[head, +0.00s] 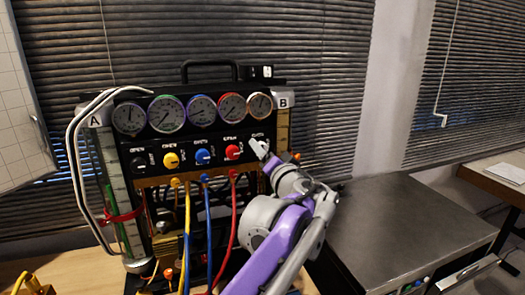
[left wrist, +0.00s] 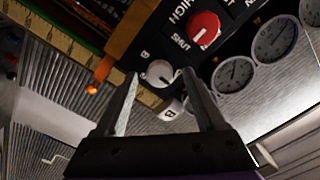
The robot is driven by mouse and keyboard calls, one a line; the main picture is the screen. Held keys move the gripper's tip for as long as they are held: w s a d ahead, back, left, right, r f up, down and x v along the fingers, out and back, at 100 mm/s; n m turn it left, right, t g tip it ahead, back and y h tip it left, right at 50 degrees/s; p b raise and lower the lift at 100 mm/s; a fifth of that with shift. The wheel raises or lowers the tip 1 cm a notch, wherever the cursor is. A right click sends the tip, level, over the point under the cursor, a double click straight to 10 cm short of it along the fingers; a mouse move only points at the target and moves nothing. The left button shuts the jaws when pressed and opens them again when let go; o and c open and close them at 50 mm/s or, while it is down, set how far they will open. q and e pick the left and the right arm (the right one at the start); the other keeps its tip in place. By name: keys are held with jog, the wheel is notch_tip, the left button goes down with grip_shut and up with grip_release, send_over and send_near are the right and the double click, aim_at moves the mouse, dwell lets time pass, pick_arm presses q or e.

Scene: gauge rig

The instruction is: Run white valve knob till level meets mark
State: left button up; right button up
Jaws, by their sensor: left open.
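The white valve knob (left wrist: 160,73) shows in the left wrist view on the dark panel, at the right end of the knob row. My left gripper (left wrist: 159,78) is open, with one finger on each side of the knob; I cannot tell whether they touch it. In the head view my left gripper (head: 260,150) is at the panel's right side and largely covers the knob. Tube A (head: 107,180) stands at the left with green inside and a red band (head: 124,216) around it. Tube B (head: 283,128) at the right is partly hidden by my arm. My right gripper is not in view.
Yellow (head: 171,160), blue (head: 203,156) and red (head: 233,152) knobs sit left of my gripper, below several round gauges (head: 202,110). Coloured hoses hang in front of the rig. A grey cabinet top (head: 400,225) at the right is clear.

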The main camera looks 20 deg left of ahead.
pick_arm(q)
jog(key=shift+x, duration=1.1)
grip_shut()
